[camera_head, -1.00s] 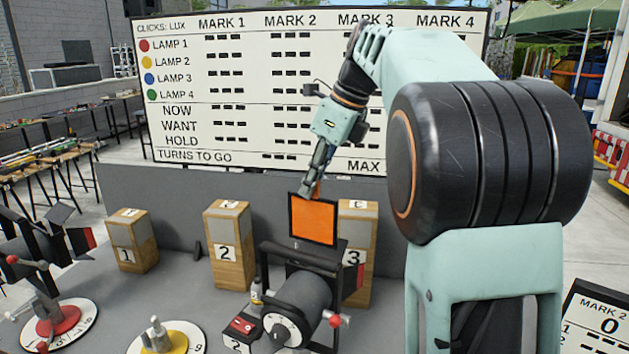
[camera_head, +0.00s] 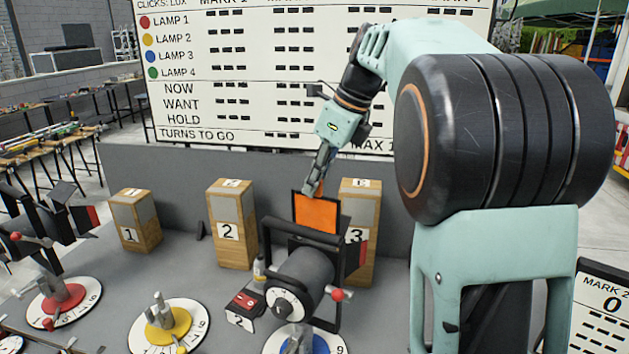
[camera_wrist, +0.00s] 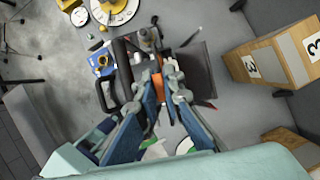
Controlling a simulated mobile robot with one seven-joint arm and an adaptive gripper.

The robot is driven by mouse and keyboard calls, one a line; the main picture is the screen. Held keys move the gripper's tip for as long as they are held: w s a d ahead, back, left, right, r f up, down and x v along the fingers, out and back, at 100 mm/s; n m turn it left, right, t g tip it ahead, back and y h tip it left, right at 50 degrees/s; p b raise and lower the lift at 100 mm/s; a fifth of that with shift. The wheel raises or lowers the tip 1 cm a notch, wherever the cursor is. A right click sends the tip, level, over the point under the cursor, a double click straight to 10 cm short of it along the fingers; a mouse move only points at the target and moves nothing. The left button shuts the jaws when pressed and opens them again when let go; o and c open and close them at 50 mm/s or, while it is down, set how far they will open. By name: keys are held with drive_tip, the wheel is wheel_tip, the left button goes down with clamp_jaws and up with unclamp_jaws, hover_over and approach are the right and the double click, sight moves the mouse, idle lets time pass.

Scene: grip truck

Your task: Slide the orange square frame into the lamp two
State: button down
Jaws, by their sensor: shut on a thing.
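The orange square frame (camera_head: 317,214) is an orange panel with a dark border, upright. My gripper (camera_head: 314,187) is shut on its top edge. In the wrist view a thin orange strip of the frame (camera_wrist: 158,86) shows between the fingers (camera_wrist: 161,78). Lamp two (camera_head: 304,270) is a dark cylinder on a stand, with a "2" plate at its front left and a red knob at its right. The frame is at the lamp's dark square holder (camera_head: 268,238), its lower part hidden behind the holder and lamp body. I cannot tell how far in it sits.
Wooden blocks numbered 1 (camera_head: 135,222), 2 (camera_head: 233,225) and 3 (camera_head: 360,245) stand behind the lamp. Dials with red (camera_head: 64,298) and yellow (camera_head: 168,323) centres lie at the front left. Another lamp stands at far left. A scoreboard (camera_head: 245,100) is behind.

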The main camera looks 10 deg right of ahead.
sight(314, 222)
drive_tip(key=shift+f, duration=0.6)
idle(0.7)
drive_tip(key=shift+f, duration=0.2)
idle(0.4)
drive_tip(key=shift+f, duration=0.8)
drive_tip(key=shift+f+b, duration=0.9)
drive_tip(key=shift+f, duration=0.9)
drive_tip(key=shift+f+b, duration=0.85)
drive_tip(key=shift+f, duration=0.5)
